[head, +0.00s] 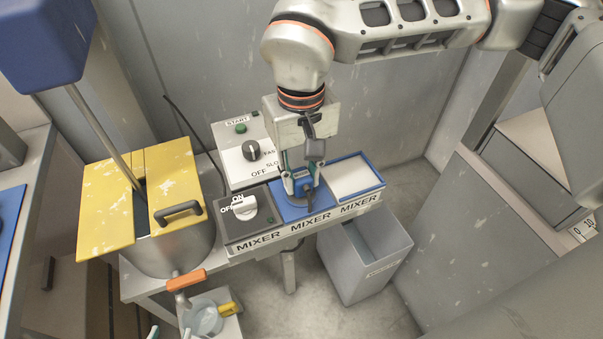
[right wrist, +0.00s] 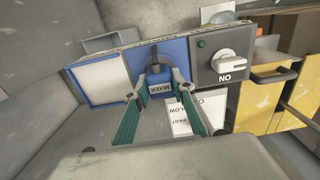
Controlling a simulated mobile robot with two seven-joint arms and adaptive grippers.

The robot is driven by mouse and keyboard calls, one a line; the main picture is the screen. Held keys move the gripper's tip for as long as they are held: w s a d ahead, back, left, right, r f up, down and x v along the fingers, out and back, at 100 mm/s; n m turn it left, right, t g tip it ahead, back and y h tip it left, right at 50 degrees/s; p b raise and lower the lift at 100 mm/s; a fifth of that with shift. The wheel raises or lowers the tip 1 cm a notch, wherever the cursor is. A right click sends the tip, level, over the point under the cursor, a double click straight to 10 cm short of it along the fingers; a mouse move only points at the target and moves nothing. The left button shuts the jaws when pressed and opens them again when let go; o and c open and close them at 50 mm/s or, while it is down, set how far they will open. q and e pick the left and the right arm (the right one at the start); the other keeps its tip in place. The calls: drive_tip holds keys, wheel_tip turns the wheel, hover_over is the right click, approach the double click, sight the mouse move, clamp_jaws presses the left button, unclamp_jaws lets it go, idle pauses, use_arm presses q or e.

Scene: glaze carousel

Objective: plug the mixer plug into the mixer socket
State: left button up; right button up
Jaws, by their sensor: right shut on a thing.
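The mixer plug (right wrist: 160,89), a blue piece with a MIXER label, sits between the fingertips of my right gripper (right wrist: 161,80). In the head view my right gripper (head: 302,184) points down over the blue mixer socket panel (head: 288,213), the middle one on the bench strip. In the right wrist view the plug is up against this blue panel (right wrist: 140,54). The plug and fingers cover the socket opening, so I cannot tell whether the plug is seated. A teal tip, perhaps of my left gripper (head: 154,331), shows at the bottom edge of the head view.
A dark switch panel (head: 262,222) with a white knob stands left of the socket. A white blue-edged panel (head: 353,176) stands right. Behind is a control box (head: 233,134) with a dial. A yellow-lidded tub (head: 106,207) is left; a grey bin (head: 376,270) stands below.

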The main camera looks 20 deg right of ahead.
sight(302, 175)
drive_tip(key=shift+f, duration=0.25)
drive_tip(key=shift+f, duration=0.4)
drive_tip(key=o, duration=1.1)
drive_tip(key=shift+r, duration=0.2)
wheel_tip(302, 175, up, 12)
drive_tip(key=shift+f, duration=0.15)
drive_tip(key=shift+s, duration=0.1)
